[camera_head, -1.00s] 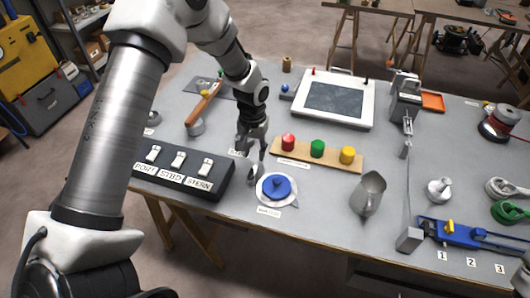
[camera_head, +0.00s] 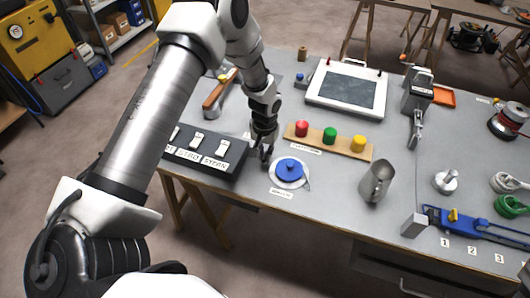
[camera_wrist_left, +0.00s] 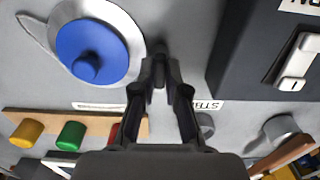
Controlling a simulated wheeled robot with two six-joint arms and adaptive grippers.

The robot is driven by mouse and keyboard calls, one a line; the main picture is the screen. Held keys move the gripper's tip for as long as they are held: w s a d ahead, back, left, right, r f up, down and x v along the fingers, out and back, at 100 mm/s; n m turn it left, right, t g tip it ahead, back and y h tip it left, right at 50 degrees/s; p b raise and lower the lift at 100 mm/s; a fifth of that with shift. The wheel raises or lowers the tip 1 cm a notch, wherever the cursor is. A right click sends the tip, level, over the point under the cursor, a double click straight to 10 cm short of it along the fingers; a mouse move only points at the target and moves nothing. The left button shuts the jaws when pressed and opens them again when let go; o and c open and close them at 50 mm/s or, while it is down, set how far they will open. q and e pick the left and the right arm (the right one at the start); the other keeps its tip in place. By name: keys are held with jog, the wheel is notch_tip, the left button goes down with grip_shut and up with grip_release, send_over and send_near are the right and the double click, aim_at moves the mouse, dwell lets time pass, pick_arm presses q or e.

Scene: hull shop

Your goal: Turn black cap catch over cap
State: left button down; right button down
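The blue round cap (camera_head: 290,168) sits on a white and silver round base (camera_head: 275,183) near the front edge of the bench. It also shows at the upper left of the left wrist view (camera_wrist_left: 92,50). My left gripper (camera_head: 265,158) is low over the bench, between this base and the black switch box. In the left wrist view its fingertips (camera_wrist_left: 160,72) point down beside the base's rim. A small dark upright piece (camera_wrist_left: 159,50), perhaps the black cap catch, stands at the fingertips. Dark on dark hides whether they grip it.
The black switch box (camera_head: 207,150) is close on the left of the gripper. A wooden strip (camera_head: 345,147) with red, green and yellow knobs lies behind the cap. A grey metal jug (camera_head: 376,182) stands to the right. A thin silver lever (camera_head: 307,183) lies at the base's right.

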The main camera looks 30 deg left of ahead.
pick_arm(q)
jog(key=shift+f+m, duration=0.1)
jog(key=shift+m, duration=0.4)
jog(key=m+b, duration=0.1)
jog(key=m, duration=0.2)
jog(key=shift+w+a+m, duration=0.1)
jog(key=shift+m, duration=0.2)
jog(key=m+b, duration=0.1)
jog(key=m, duration=0.8)
jog(key=shift+f+b, duration=0.1)
jog(key=shift+b, duration=0.3)
jog(key=shift+m, duration=2.2)
jog(key=c, duration=1.2)
grip_release()
jog(key=shift+w, duration=0.1)
